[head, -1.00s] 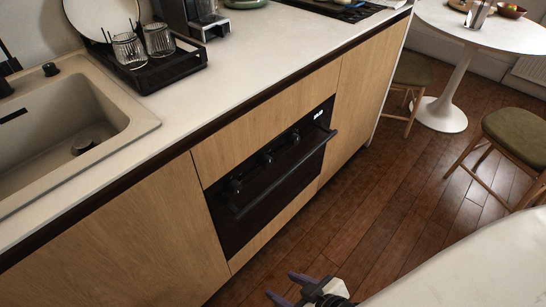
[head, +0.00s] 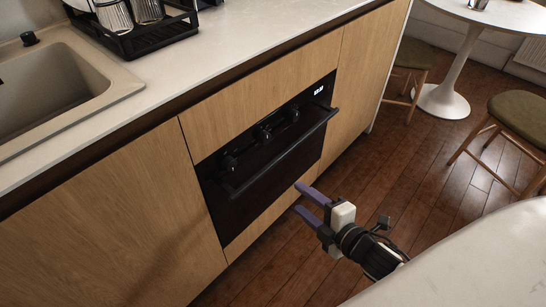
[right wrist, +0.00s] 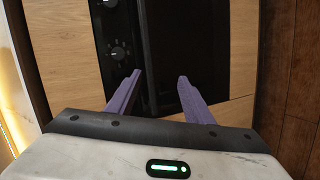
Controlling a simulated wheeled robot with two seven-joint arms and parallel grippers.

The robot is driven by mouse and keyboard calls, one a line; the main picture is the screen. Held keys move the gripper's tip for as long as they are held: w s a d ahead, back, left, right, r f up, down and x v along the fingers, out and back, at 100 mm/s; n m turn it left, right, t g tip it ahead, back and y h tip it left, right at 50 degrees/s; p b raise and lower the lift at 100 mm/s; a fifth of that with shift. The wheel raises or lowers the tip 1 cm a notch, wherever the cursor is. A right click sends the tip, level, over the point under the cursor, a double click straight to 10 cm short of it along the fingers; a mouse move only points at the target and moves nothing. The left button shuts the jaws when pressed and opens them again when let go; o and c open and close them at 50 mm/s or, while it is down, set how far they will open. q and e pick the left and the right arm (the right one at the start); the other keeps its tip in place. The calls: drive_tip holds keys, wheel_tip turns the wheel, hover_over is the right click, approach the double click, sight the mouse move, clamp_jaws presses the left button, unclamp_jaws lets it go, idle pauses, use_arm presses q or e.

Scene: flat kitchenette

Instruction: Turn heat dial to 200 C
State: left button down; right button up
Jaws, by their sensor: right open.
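The built-in black oven (head: 270,160) has a row of round black dials on its upper panel: a near dial (head: 229,161), a middle dial (head: 264,133) and a far dial (head: 293,115). Their markings are too small to read, so I cannot tell which is the heat dial. One dial (right wrist: 117,53) with white marks around it shows in the right wrist view, and part of another (right wrist: 109,4) at the top edge. My right gripper (head: 298,197) is open and empty in front of the oven, apart from it. Its purple fingers (right wrist: 159,75) point towards the oven front. My left gripper is out of view.
A black bar handle (head: 280,152) sticks out below the dials. A lit display (head: 319,90) is at the panel's far end. The counter (head: 235,55) runs above. A pale rounded surface (head: 480,255) lies at the lower right. Stools stand by the round table (head: 500,15); wooden floor between is open.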

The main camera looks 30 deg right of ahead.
drive_tip(key=w+d+r+n+t+y+b, duration=0.25)
drive_tip(key=w+n+b, duration=0.25)
drive_tip(key=n, duration=0.6)
use_arm(q)
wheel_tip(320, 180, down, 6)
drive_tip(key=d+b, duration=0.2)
drive_tip(key=b, duration=0.2)
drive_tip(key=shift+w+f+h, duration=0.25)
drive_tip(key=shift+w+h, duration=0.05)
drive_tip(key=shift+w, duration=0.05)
use_arm(e)
drive_tip(key=n+y, duration=0.3)
drive_tip(key=n, duration=1.2)
approach(267, 139)
drive_tip(key=x, duration=0.7)
drive_tip(key=shift+w, duration=0.4)
drive_tip(key=c, duration=1)
drive_tip(key=shift+c, duration=0.2)
